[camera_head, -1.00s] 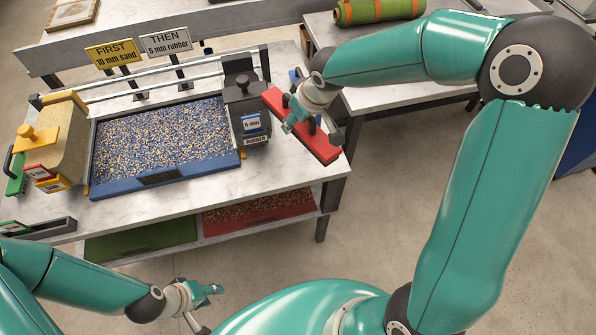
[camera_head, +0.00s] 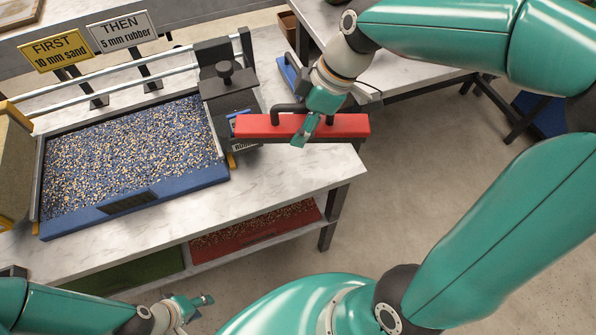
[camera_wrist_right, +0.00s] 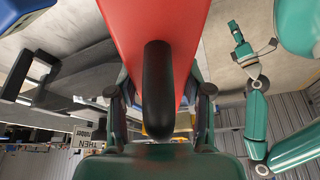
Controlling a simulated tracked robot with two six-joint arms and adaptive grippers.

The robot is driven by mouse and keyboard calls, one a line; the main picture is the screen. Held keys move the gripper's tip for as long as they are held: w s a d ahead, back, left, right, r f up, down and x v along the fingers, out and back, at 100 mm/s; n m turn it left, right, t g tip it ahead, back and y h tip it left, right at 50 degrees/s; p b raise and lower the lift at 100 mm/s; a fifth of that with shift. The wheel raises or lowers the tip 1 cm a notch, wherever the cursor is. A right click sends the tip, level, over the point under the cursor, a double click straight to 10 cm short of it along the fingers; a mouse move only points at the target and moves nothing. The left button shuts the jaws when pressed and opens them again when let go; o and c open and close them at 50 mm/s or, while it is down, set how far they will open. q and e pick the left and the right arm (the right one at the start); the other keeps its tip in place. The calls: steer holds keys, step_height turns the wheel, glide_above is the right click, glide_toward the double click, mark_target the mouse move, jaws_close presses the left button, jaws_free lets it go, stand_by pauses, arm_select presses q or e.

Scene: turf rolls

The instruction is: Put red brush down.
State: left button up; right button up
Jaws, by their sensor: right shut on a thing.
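The red brush (camera_head: 345,125) is a long red bar with a black handle. My right gripper (camera_head: 306,130) is shut on the handle. The brush lies level across the view, near the right end of the workbench, in front of the dark hopper marked 5 mm. Whether it touches the bench I cannot tell. In the right wrist view, the red body (camera_wrist_right: 150,25) and the black handle (camera_wrist_right: 158,90) fill the middle between my fingers. My left gripper (camera_head: 200,302) is low at the left, off the bench's front edge and holding nothing visible; its finger gap is too small to judge.
A blue tray (camera_head: 130,205) of mixed granules fills the bench's middle. The dark hopper (camera_head: 228,90) stands at its right end on rails. Yellow FIRST (camera_head: 55,50) and grey THEN (camera_head: 123,32) signs stand behind. Bare bench top (camera_head: 290,165) shows at the front right.

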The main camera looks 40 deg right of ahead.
steer(key=b, duration=0.1)
glide_above(298, 177)
steer(key=d, duration=0.1)
steer(key=f, duration=1.1)
steer(key=shift+s+d+f, duration=0.1)
steer(key=shift+s+f, duration=0.2)
steer(key=shift+s, duration=0.1)
steer(key=shift+f+b, duration=0.35)
steer(key=shift+f, duration=2)
steer(key=o, duration=1.3)
steer(key=shift+c, duration=0.2)
steer(key=p+v, duration=0.1)
steer(key=v, duration=1.1)
steer(key=shift+r, duration=0.1)
